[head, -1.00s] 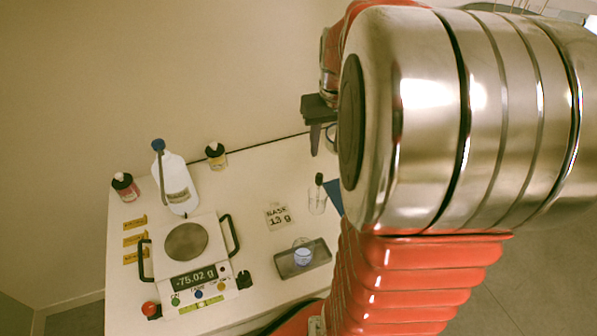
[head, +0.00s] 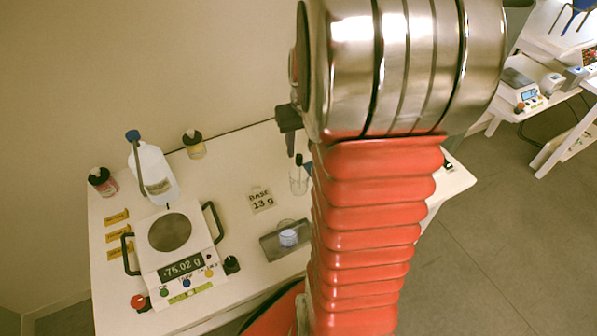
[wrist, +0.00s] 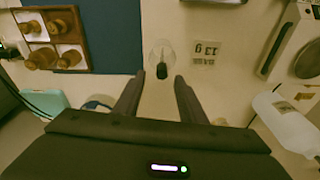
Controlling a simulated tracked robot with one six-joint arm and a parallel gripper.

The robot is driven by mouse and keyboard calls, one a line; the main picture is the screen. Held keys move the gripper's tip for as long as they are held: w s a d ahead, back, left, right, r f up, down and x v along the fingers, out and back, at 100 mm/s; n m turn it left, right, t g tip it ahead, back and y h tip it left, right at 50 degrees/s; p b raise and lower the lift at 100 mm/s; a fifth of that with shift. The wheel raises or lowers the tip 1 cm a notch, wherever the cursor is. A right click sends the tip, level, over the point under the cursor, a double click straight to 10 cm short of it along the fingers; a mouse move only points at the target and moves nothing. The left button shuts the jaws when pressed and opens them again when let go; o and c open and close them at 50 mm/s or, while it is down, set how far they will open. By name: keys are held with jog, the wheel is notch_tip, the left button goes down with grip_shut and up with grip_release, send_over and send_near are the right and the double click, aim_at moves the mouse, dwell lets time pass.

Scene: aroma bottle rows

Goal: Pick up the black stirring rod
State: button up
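The black stirring rod (head: 298,160) stands in a clear glass beaker (head: 299,184) to the right of the "BASE 13 g" card; its dark top shows in the head view. In the wrist view the rod's black end (wrist: 162,71) shows just beyond the gap between my fingertips, with the beaker rim (wrist: 160,48) around it. My gripper (wrist: 158,84) is open, its two dark fingers apart with nothing between them. In the head view my gripper (head: 290,143) hangs just above and left of the rod, partly hidden by my arm.
A balance (head: 170,258) reading -75.02 g stands at left, near a white wash bottle (head: 152,173) and two small dark-capped bottles. A grey tray (head: 270,248) holds a small vessel. The wrist view shows a wooden rack (wrist: 77,22) with brown-topped items on a blue mat.

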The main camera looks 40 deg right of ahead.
aim_at(299, 155)
jog(key=shift+f, duration=0.1)
jog(key=shift+w+f, duration=0.2)
jog(key=shift+f, duration=1.05)
jog(key=shift+w+f, duration=0.2)
jog(key=shift+f, duration=1.05)
jog(key=shift+c, duration=0.3)
grip_shut()
